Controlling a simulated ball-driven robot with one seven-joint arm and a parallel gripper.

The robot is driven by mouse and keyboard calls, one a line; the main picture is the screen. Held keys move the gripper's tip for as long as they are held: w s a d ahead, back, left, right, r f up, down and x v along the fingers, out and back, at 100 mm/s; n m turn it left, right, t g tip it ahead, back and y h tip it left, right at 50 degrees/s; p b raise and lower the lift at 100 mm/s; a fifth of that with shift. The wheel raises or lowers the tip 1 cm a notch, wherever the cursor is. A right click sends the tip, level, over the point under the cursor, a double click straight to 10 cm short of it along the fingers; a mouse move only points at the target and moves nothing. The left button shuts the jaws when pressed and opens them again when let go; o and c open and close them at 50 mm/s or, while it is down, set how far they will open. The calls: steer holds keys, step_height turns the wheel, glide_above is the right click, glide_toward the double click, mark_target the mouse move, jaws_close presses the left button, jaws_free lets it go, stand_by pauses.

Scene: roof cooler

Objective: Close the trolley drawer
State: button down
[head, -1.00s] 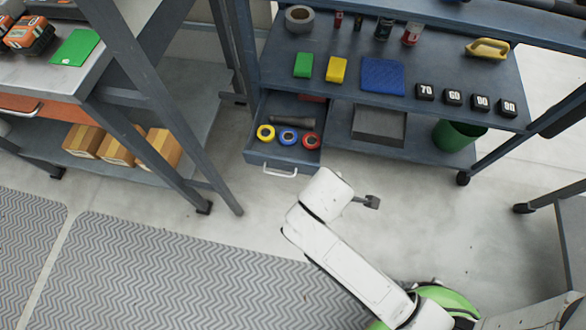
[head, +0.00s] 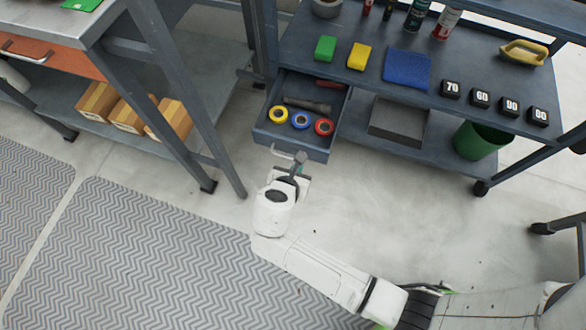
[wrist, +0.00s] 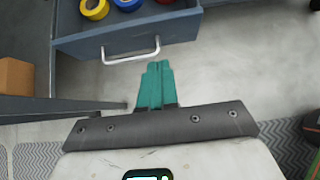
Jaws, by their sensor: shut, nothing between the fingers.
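The trolley drawer (head: 304,116) is grey-blue and stands pulled out below the left end of the trolley's top. It holds yellow, blue and red tape rolls and a dark tool. Its pale bar handle (head: 288,154) is on the front; the handle also shows in the wrist view (wrist: 131,54). My gripper (head: 300,157) is shut and empty, just in front of the drawer face by the right part of the handle. In the wrist view the teal fingers (wrist: 157,66) are together, with their tips just below the handle's right end. I cannot tell whether they touch it.
The trolley (head: 440,88) carries sponges, a blue cloth and numbered black blocks on top. A green bin (head: 481,140) and a grey tray (head: 398,122) are on its lower shelf. A workbench leg (head: 172,95) stands close on the left.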

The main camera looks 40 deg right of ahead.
mark_target(307, 148)
steer(key=shift+w+d+f+b, duration=0.35)
steer(key=shift+w+d, duration=0.3)
steer(key=shift+d, duration=0.25)
steer(key=shift+w+d+f+b, duration=0.3)
steer(key=shift+w+d+f, duration=0.15)
steer(key=shift+w+d, duration=0.3)
steer(key=shift+w+d+f+b, duration=0.35)
steer(key=shift+w+d, duration=0.2)
steer(key=shift+d, duration=0.45)
steer(key=shift+d, duration=0.1)
steer(key=shift+w+d, duration=0.15)
steer(key=shift+d, duration=0.05)
steer(key=w+d, duration=0.4)
steer(key=d, duration=0.2)
steer(key=w+d+p, duration=0.1)
steer(key=w+d, duration=0.3)
steer(key=d, duration=0.1)
steer(key=w+d+p, duration=0.1)
steer(key=w+d, duration=0.3)
steer(key=d, duration=0.2)
steer(key=shift+w+d, duration=0.35)
steer(key=shift+w, duration=0.05)
steer(key=shift+a, duration=0.1)
